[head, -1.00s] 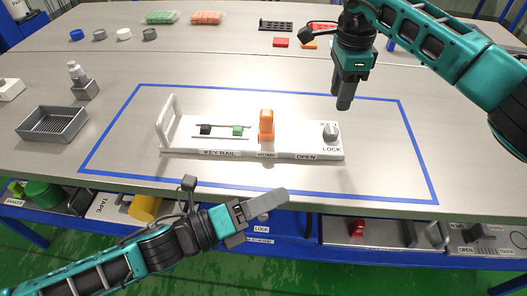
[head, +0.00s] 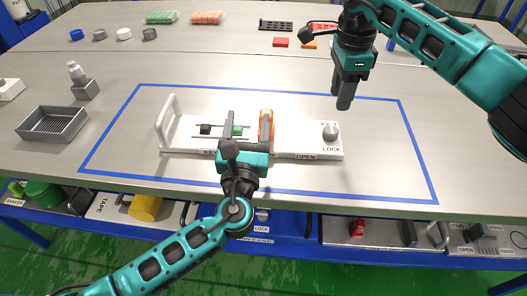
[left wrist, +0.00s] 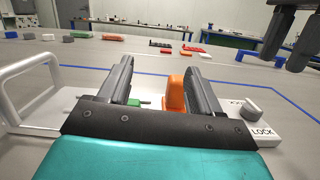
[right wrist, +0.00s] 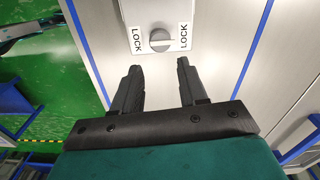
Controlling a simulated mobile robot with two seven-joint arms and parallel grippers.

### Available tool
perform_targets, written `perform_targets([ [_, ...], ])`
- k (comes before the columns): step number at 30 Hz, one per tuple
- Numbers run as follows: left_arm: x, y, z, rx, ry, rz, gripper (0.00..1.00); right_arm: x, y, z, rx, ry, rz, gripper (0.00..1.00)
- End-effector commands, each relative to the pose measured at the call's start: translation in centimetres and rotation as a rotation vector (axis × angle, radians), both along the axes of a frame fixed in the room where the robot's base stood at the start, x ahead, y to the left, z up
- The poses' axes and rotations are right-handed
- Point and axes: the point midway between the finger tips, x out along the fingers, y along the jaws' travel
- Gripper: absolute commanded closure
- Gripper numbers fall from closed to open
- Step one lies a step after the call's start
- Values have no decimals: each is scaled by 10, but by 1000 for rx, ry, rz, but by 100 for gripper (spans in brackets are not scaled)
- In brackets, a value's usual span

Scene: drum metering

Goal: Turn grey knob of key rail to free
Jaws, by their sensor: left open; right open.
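The key rail is a white plate (head: 185,142) with an arched handle on its left. It carries a black block (head: 205,129), a green block (head: 238,131) and an upright orange piece (head: 266,117). The grey knob (head: 329,132) sits at its right end, beside a LOCK label; it also shows in the right wrist view (right wrist: 160,40), ahead of the fingers. My left gripper (head: 248,122) is open over the rail; the orange piece (left wrist: 176,92) stands between its fingers, nearer the right one. My right gripper (head: 341,98) is open and empty, above and apart from the knob.
A blue outline (head: 385,98) surrounds the rail on the metal table. A grey tray (head: 53,124) and a small grey post (head: 82,80) stand at left. Coloured parts lie at the back. A shelf below the front edge holds more fixtures. The table right of the rail is clear.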

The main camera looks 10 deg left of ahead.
Motion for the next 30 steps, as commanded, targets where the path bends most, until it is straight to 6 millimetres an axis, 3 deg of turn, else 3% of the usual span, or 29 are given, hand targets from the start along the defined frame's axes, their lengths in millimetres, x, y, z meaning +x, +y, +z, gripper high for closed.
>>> perform_targets([
  [3, -23, -24, -22, -55, 93, 4, 36, 0, 0, 0, 0, 0, 0, 57],
  [6, -34, -35, -31, -79, 140, 7, 36, 0, 0, 0, 0, 0, 0, 57],
  [11, -32, -39, -35, -88, 164, 8, 36, 0, 0, 0, 0, 0, 0, 57],
  [30, 75, -27, -35, -87, 163, 7, 36, 0, 0, 0, 0, 0, 0, 57],
])
